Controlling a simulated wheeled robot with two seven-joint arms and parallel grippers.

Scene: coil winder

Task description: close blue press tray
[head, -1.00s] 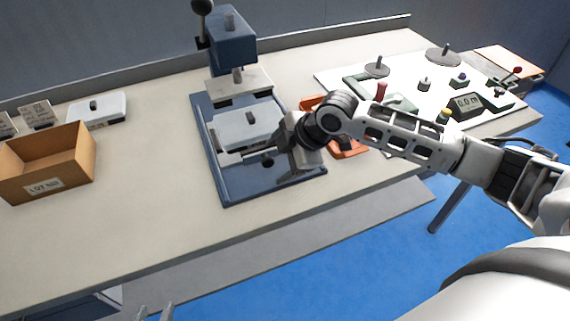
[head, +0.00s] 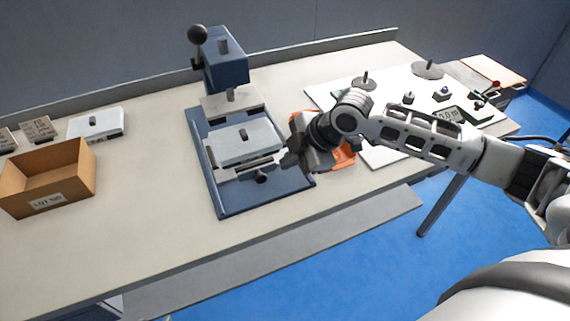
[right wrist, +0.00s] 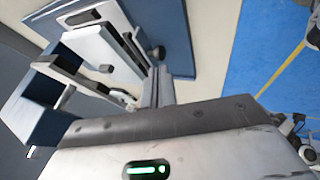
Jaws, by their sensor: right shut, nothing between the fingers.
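The blue press (head: 225,72) stands on the bench with its blue base plate (head: 236,205) in front. Its pale grey tray (head: 222,157) sits on the base, forward of the press column, carrying a light block with a dark knob on top. A dark round knob (head: 262,179) shows at the tray's front. My right gripper (head: 287,161) is shut and empty, beside the tray's right front corner; contact is unclear. In the right wrist view its closed fingers (right wrist: 157,88) point toward the tray (right wrist: 112,52), near the dark knob (right wrist: 157,53). My left gripper is not seen.
A cardboard box (head: 48,180) and a light lidded block (head: 96,124) stand at the left. An orange holder (head: 342,154) lies right of the press, partly behind my right arm. A white board (head: 325,97) with small parts is farther right. The bench front-left is clear.

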